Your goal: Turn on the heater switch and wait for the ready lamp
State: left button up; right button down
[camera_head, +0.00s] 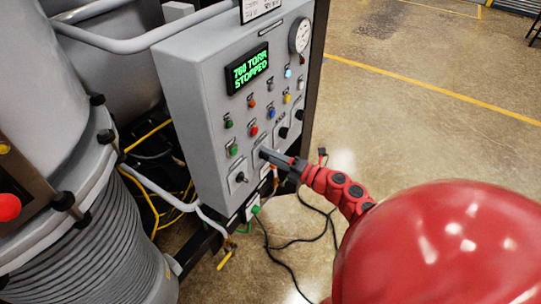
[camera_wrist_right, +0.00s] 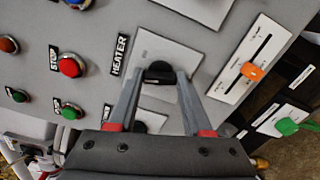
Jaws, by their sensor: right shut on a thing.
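The heater switch is a black knob (camera_wrist_right: 159,70) on a pale plate, with the label HEATER beside it in the right wrist view. My right gripper (camera_head: 268,155) reaches the lower part of the grey control panel (camera_head: 199,107). In the right wrist view its two fingers (camera_wrist_right: 160,82) are closed on the knob, one on each side. In the head view the fingers cover most of the knob. Several coloured lamps and buttons sit on the panel, including a blue one (camera_head: 288,73) and an orange one (camera_head: 252,104). Their labels are too small to read, so I cannot tell the ready lamp. My left gripper is out of view.
A green display (camera_head: 249,70) reads 760 TORR STOPPED. A round gauge (camera_head: 300,36) is at the panel's top right. A slider with an orange handle (camera_wrist_right: 252,71) and a green handle (camera_wrist_right: 287,126) are close to my right gripper. Cables (camera_head: 290,241) lie on the floor.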

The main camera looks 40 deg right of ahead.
jog(key=shift+m+p, duration=1.9)
jog(key=shift+m, duration=2.7)
jog(key=shift+f, duration=0.1)
jog(key=shift+c, duration=1.6)
grip_release()
jog(key=shift+s, duration=0.15)
